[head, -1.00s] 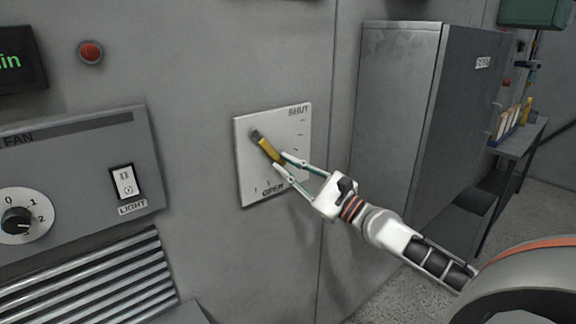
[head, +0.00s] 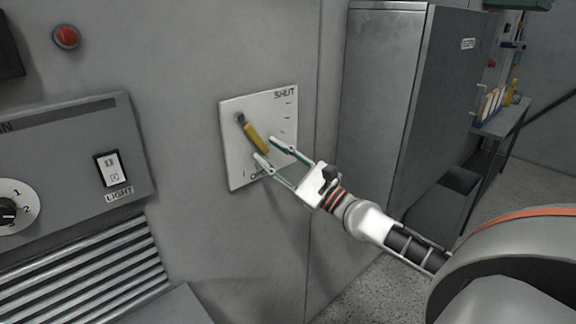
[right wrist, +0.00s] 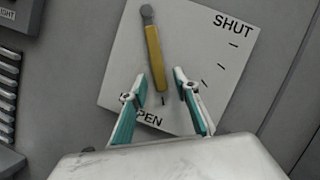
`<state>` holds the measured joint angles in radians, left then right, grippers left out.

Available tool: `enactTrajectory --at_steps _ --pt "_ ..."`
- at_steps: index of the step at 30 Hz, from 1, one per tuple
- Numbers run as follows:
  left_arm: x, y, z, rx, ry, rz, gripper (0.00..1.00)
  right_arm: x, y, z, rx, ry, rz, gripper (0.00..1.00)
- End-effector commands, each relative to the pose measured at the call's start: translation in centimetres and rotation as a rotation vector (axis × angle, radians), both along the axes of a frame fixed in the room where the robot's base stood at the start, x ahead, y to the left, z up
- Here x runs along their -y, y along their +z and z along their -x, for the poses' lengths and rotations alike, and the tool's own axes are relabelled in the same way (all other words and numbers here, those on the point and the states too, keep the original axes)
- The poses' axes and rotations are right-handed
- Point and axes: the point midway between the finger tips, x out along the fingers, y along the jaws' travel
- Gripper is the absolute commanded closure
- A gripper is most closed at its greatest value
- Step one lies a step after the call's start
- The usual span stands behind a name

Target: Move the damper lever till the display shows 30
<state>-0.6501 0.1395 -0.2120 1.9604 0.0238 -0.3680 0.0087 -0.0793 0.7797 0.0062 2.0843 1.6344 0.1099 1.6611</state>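The damper lever (head: 256,138) has a yellow handle on a dark pivot. It is mounted on a white plate (head: 232,170) marked SHUT at top right and OPEN at the bottom. The lever slants down and right, its end nearer OPEN. My right gripper (head: 264,149) is open, with one fingertip on each side of the lever's end. In the right wrist view (right wrist: 157,78) gaps show between the lever (right wrist: 154,55) and both fingertips. Only a dark corner of the display (head: 8,45) shows at the left edge; its reading is out of view. My left gripper is not in view.
A red button (head: 66,37) is on the wall at upper left. A panel with a light switch (head: 113,169) and a dial (head: 10,212) is left of the plate, above a slatted vent (head: 85,265). A grey cabinet (head: 385,95) stands to the right.

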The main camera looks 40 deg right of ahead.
Motion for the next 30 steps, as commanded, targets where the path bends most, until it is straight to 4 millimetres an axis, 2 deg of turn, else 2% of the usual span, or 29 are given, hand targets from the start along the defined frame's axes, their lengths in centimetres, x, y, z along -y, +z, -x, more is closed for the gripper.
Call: enactTrajectory --at_steps 30 --pt "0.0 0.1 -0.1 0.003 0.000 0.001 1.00 2.8 -3.5 9.6 -0.001 0.002 0.000 0.69"
